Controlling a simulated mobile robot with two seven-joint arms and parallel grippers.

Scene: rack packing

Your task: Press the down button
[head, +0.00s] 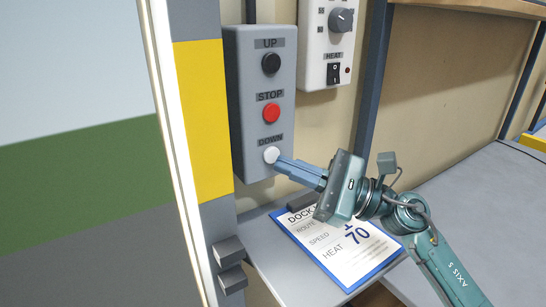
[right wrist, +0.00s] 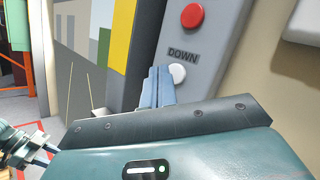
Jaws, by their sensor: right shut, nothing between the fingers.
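A grey control box (head: 237,100) is fixed to the post and carries a black UP button (head: 271,63), a red STOP button (head: 271,112) and a white DOWN button (head: 271,155). My right gripper (head: 281,162) is shut and empty. Its fingertips are at the lower right edge of the white button in the head view. In the right wrist view the fingertips (right wrist: 160,72) appear just left of the white button (right wrist: 178,73). I cannot tell whether they touch it. My left gripper is not in the head view.
A second panel (head: 313,45) with a knob and a HEAT switch hangs to the right of the control box. A clipboard (head: 338,248) with a printed sheet lies on the grey shelf below my right gripper. A grey bench (head: 480,190) extends to the right.

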